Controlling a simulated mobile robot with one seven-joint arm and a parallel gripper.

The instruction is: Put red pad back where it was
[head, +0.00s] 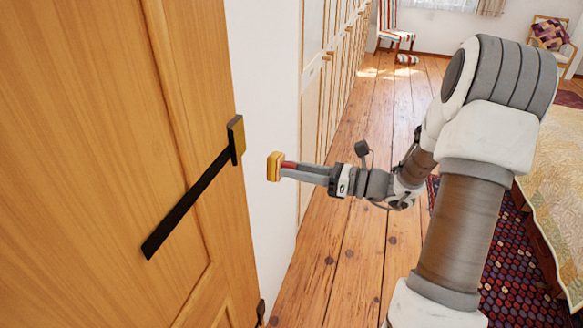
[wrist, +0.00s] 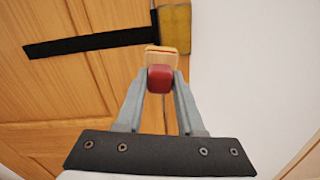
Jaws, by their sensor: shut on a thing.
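The red pad (wrist: 161,77) is pinched between the fingertips of my gripper (wrist: 161,84) in the wrist view. A small yellow-tan block (wrist: 161,56) sits right against its far end; I cannot tell whether the two are one piece. In the head view the red pad (head: 290,165) shows as a thin red strip at the tips of my gripper (head: 292,170), with the yellow block (head: 274,166) in front. My gripper points left toward the wooden door and holds the pad in the air, seemingly clear of the door.
The wooden door (head: 100,120) carries a slanted black bar (head: 190,205) ending at a yellow block with a dark side (head: 236,140). White wall (head: 262,100) is beside it. A bed (head: 560,170) and patterned rug (head: 510,270) are at right. The plank floor (head: 350,240) between is clear.

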